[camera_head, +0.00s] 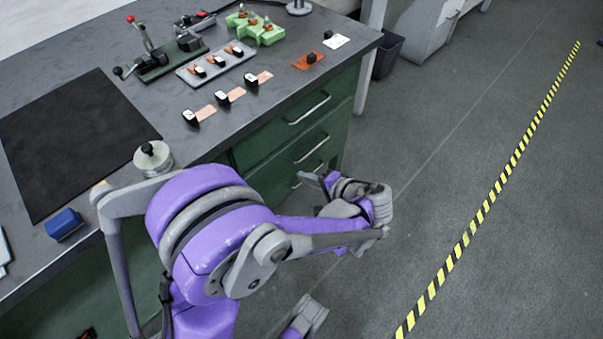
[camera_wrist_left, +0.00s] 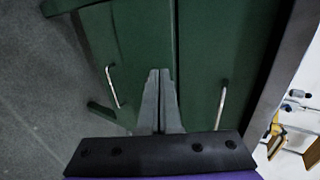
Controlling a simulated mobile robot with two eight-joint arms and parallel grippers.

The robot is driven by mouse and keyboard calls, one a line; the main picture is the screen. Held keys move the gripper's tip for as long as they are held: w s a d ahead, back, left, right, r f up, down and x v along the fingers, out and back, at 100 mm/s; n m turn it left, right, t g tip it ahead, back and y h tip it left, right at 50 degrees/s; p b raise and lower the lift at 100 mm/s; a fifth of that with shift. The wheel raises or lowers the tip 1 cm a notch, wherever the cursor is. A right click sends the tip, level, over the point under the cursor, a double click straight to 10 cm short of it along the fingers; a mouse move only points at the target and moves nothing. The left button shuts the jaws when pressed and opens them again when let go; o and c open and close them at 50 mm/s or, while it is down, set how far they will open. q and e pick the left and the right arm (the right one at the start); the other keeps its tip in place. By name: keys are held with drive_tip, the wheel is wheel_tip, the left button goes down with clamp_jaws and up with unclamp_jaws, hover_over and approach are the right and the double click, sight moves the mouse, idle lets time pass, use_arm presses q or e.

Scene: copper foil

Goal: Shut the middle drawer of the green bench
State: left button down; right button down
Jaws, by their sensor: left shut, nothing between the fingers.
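The green bench (camera_head: 350,85) has a stack of drawers at its right end, each with a pale bar handle. The middle drawer (camera_head: 270,172) has its handle (camera_head: 312,148) below the top drawer's handle (camera_head: 308,108). Its front looks near flush, and I cannot tell whether a small gap remains. My left gripper (camera_head: 318,181) is in front of the lower drawer fronts and hides part of them. In the left wrist view its fingers (camera_wrist_left: 158,75) are shut and empty, pointing at the green fronts between two handles. Contact is unclear. My right gripper is not in view.
The grey bench top (camera_head: 160,50) carries a black mat (camera_head: 70,140), switches, a blue block (camera_head: 64,224) and a round weight-like piece (camera_head: 153,157). A dark bin (camera_head: 388,53) stands behind the bench. The floor to the right is clear, with a yellow-black tape line (camera_head: 490,205).

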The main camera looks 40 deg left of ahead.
sight(270, 158)
use_arm(q)
drive_tip(key=x, duration=0.3)
drive_tip(key=r+b+x, duration=0.1)
drive_tip(key=x, duration=0.3)
drive_tip(key=b+x, duration=0.1)
drive_tip(key=x, duration=0.2)
drive_tip(key=shift+a, duration=0.7)
drive_tip(key=shift+w+a+b, duration=0.1)
drive_tip(key=shift+a+b, duration=0.2)
drive_tip(key=shift+a, duration=0.15)
drive_tip(key=shift+w+a, duration=0.1)
drive_tip(key=shift+a, duration=0.9)
